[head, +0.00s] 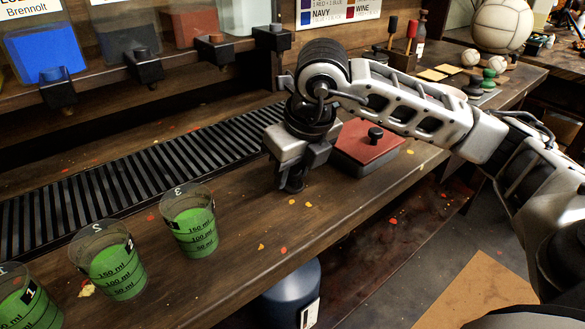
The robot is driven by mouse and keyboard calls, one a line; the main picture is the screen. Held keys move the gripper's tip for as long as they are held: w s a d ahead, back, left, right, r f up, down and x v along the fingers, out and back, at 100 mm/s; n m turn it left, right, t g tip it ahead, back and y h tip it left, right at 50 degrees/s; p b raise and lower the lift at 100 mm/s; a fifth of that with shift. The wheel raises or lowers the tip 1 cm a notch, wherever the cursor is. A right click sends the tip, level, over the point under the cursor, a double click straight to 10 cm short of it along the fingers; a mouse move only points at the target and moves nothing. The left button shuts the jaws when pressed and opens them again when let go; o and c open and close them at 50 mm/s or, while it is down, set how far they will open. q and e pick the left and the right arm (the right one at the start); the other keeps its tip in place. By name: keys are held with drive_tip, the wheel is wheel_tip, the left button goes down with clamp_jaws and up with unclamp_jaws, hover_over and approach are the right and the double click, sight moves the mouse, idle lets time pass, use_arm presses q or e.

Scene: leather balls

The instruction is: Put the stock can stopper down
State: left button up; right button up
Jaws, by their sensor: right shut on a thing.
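My right gripper (291,181) points down just above the wooden bench, near its front edge. It is shut on a small dark thing, which looks like the stock can stopper (291,185); the jaws hide most of it. I cannot tell whether the stopper touches the bench. A blue-grey can (283,297) with a white label stands below the bench's front edge, partly hidden by it. It may be the stock can. My left gripper is out of view.
Several clear cups with green liquid, one of them (190,222), stand at the left. A red-topped box with a black knob (368,143) sits just right of my gripper. A black slotted grate (130,172) runs behind. Bench (250,262) between cups and gripper is clear except paint flecks.

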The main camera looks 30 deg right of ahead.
drive_tip(key=o, duration=0.9)
drive_tip(key=shift+f, duration=0.1)
drive_tip(key=shift+o, duration=0.2)
drive_tip(key=shift+r+p, duration=0.3)
use_arm(q)
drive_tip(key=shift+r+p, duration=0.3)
drive_tip(key=shift+p, duration=0.35)
use_arm(e)
drive_tip(key=v, duration=1.1)
drive_tip(key=shift+s+r, duration=0.2)
drive_tip(key=shift+r, duration=0.15)
